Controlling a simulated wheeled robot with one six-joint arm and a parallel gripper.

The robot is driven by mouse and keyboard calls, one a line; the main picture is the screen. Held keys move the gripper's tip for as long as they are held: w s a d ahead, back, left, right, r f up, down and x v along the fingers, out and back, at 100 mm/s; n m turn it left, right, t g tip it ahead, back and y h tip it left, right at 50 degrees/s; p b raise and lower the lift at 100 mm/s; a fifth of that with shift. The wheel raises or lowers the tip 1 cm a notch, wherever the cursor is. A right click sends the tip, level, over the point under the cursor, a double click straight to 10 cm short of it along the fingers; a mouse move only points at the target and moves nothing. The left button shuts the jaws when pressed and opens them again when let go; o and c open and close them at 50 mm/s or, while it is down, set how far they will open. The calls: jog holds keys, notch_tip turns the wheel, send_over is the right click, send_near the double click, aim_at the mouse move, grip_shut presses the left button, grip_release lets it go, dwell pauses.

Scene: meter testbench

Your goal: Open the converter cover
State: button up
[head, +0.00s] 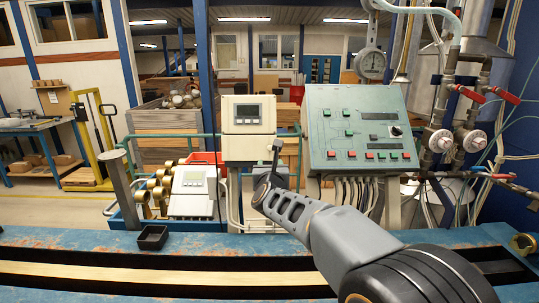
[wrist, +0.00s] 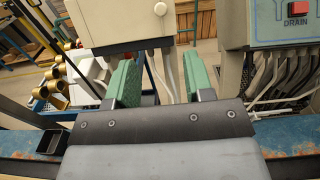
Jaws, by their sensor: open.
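The converter is probably the cream wall box with a small grey display (head: 249,114). Its front cover looks closed in the head view. In the wrist view its lower part (wrist: 118,24) fills the top, with a round knob or screw (wrist: 160,9) near its lower right corner. My gripper (head: 276,152) is in front of the box's lower right side, apart from it as far as I can tell. In the wrist view the two green finger pads of my gripper (wrist: 156,82) stand wide apart with nothing between them, below the box.
A green control panel (head: 361,128) with buttons stands close on the right. A white meter device (head: 192,190) and brass fittings (head: 157,188) sit at lower left. A small black tray (head: 152,237) lies on the blue bench rail (head: 60,238). Pipes with red-handled valves (head: 470,94) are at right.

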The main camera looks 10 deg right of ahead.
aim_at(270, 149)
jog(key=w+d+p, duration=0.1)
jog(key=w, duration=0.3)
jog(key=w+d+p, duration=0.1)
jog(key=w+p, duration=0.1)
jog(key=w, duration=0.3)
jog(key=w+p, duration=0.2)
jog(key=w, duration=0.2)
jog(key=shift+w+d, duration=0.2)
jog(key=shift+d, duration=0.2)
jog(key=shift+c, duration=0.2)
grip_shut()
jog(key=shift+a, duration=0.1)
